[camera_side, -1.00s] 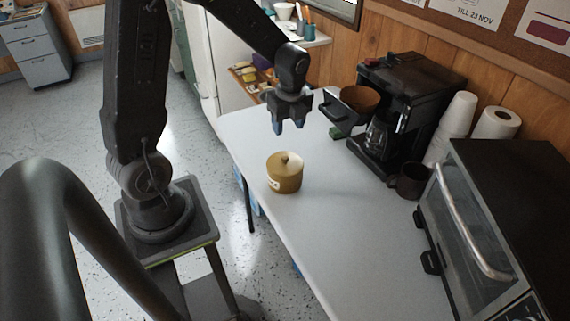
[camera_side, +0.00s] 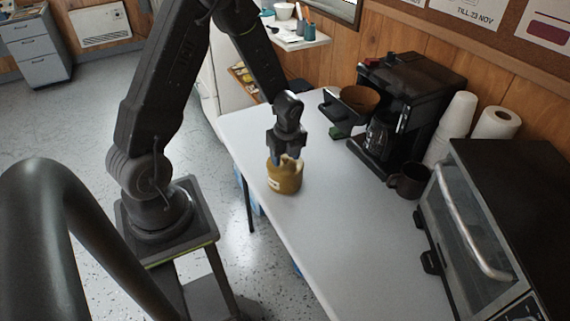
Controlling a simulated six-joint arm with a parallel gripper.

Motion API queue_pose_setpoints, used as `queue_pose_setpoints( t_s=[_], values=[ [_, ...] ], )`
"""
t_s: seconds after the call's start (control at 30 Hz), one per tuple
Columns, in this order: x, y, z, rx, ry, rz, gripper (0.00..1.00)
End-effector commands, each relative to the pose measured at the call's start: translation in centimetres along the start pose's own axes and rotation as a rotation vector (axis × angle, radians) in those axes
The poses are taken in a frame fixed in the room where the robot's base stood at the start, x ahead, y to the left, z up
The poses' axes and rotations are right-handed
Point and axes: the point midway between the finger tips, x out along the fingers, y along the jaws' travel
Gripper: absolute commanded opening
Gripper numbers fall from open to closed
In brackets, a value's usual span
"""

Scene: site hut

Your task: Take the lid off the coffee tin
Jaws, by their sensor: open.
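The mustard-yellow coffee tin (camera_side: 286,182) stands upright on the white table near its left edge, with a small pale label on its side. Its lid (camera_side: 291,164) sits on top and is partly hidden by my gripper. My gripper (camera_side: 287,157) points down at the top of the tin, with its blue-tipped fingers open around or just in front of the lid's knob. I cannot tell whether the fingers touch the lid.
A black coffee maker (camera_side: 405,105) with its brown filter basket drawn out stands behind, right of the tin. A dark mug (camera_side: 409,181), stacked white cups (camera_side: 456,120), a paper roll (camera_side: 496,124) and a toaster oven (camera_side: 500,225) line the right side. The front of the table (camera_side: 365,255) is clear.

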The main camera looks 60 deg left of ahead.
Motion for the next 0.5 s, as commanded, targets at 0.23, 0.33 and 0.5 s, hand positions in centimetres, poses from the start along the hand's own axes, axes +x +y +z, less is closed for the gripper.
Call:
queue_pose_setpoints(
  t_s=[0.23, 0.33, 0.5],
  values=[
    [-0.04, -0.02, 0.02, 0.000, 0.000, -0.001, 0.44],
    [-0.05, -0.02, 0.02, 0.000, 0.000, -0.001, 0.34],
    [-0.06, -0.02, 0.02, 0.000, 0.000, -0.001, 0.18]
  ],
)
